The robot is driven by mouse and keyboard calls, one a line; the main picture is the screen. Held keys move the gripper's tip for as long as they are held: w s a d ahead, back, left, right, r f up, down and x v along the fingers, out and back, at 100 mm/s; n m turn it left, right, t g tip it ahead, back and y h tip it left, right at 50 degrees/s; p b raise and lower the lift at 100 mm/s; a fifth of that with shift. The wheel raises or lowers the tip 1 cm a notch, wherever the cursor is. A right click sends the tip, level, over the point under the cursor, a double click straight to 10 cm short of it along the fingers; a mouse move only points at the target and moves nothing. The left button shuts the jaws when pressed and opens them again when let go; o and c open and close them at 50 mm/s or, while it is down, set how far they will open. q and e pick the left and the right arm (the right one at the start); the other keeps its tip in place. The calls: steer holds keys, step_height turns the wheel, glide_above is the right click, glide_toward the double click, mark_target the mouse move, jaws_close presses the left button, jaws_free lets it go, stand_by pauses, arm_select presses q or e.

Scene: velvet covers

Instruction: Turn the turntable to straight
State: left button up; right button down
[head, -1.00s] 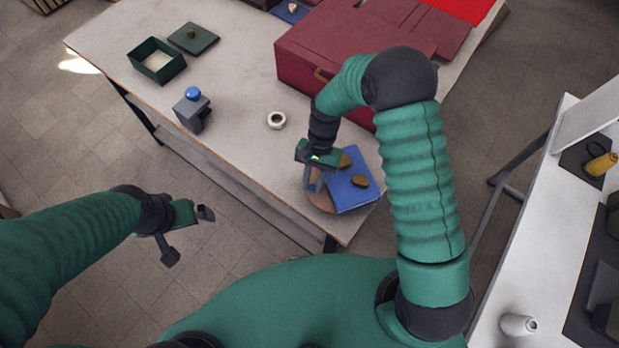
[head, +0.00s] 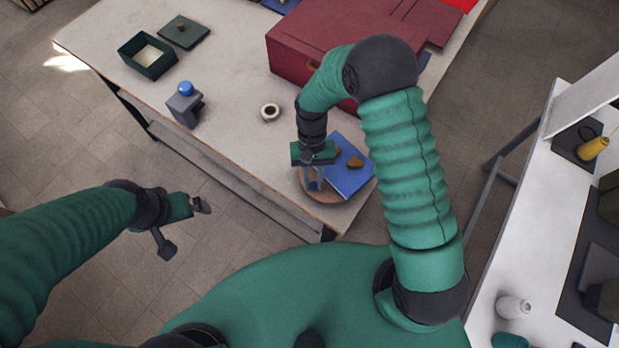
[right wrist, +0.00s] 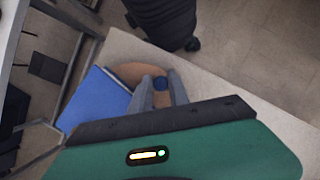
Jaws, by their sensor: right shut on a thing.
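The turntable (head: 325,198) is a round brown disc at the near corner of the table. A blue square board (head: 350,182) with a brown knob (head: 355,162) lies over it, set at an angle to the table edges. My right gripper (head: 316,184) points down at the disc's left part. The fingers hide part of the disc. My left gripper (head: 184,228) is open and empty, off the table's near side.
A maroon case (head: 290,50) stands behind my right arm. A white ring (head: 270,112), a grey block with a blue ball (head: 185,104) and a green open box (head: 148,57) stand on the table. A white side table (head: 535,215) is at the right.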

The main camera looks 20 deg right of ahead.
arm_select(q)
steer(key=shift+r, duration=0.15)
arm_select(e)
steer(key=shift+d+r+n+h, duration=0.2)
steer(key=shift+d+n+h, duration=0.1)
steer(key=shift+d+n, duration=0.25)
stand_by(1.8)
steer(key=c, duration=1.6)
jaws_free()
steer(key=shift+a, duration=0.1)
steer(key=shift+o, duration=0.2)
steer(key=shift+s+d+f, duration=0.15)
steer(key=shift+s+d, duration=0.05)
arm_select(q)
steer(key=shift+d+r, duration=0.1)
steer(key=shift+d, duration=0.4)
steer(key=shift+a, duration=0.15)
arm_select(e)
steer(key=shift+a, duration=0.25)
steer(key=shift+w, duration=0.1)
arm_select(q)
steer(key=b+x, duration=0.2)
steer(key=x, duration=0.1)
steer(key=shift+s+b, duration=0.35)
arm_select(e)
steer(key=a+v, duration=0.1)
steer(key=v, duration=1.5)
steer(key=shift+w+d+r, duration=0.15)
steer(key=shift+d+r, duration=0.2)
steer(key=shift+d, duration=0.2)
